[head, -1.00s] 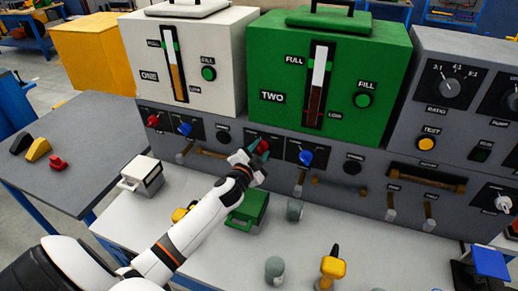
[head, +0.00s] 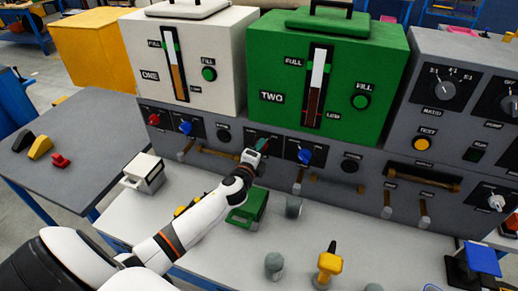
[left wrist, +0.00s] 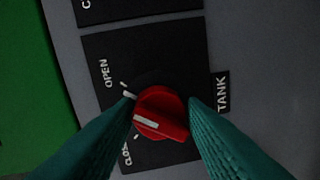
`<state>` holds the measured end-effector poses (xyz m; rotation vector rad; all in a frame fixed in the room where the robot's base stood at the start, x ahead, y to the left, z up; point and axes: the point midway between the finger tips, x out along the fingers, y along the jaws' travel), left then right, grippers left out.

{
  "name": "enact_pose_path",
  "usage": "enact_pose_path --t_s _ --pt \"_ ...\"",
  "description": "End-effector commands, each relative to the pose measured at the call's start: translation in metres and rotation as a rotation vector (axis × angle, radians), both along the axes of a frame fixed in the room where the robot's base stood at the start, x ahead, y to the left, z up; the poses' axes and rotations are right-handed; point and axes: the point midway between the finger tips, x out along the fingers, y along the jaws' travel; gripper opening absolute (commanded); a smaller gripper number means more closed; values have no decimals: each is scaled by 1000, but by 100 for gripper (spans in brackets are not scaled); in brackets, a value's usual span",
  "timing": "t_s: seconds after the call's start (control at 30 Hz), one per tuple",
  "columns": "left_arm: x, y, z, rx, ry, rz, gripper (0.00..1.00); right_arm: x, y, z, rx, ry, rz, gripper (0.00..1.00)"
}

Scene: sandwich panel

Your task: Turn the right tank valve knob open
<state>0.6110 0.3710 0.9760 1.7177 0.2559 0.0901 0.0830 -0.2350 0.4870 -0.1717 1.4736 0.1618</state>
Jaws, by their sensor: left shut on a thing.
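The right tank valve knob, a red knob (left wrist: 165,105), sits on a dark plate marked OPEN, CLOSE and TANK in the left wrist view. A white bar shows on its face, on the side toward CLOSE. The teal fingers of my left gripper (head: 260,146) are on both sides of the knob and shut on it. In the head view this gripper is at the panel below the green tank TWO (head: 380,65), and it hides the knob. My right gripper is not in view.
A blue knob (head: 305,156) is just right of the gripper. The left red knob (head: 154,119) and another blue knob (head: 186,128) lie left under the white tank (head: 217,40). A green block (head: 247,210), grey cups and a yellow tool (head: 328,265) stand on the bench.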

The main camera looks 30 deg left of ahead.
Motion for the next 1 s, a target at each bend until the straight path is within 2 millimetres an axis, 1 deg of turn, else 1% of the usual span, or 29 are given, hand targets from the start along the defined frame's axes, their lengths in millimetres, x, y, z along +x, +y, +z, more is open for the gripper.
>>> enact_pose_path --t_s 0.03,0.3,0.87,0.9,0.97,1.0 --pt "1 1 5 28 0 1 14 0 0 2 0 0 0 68" --pt "2 1 5 131 23 2 14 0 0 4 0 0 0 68" --pt "2 1 5 164 29 2 14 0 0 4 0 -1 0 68" --pt "2 1 5 164 29 2 39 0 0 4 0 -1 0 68" --pt "2 1 5 163 29 1 49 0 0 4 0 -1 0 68" --pt "1 1 4 163 30 1 55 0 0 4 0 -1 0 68"
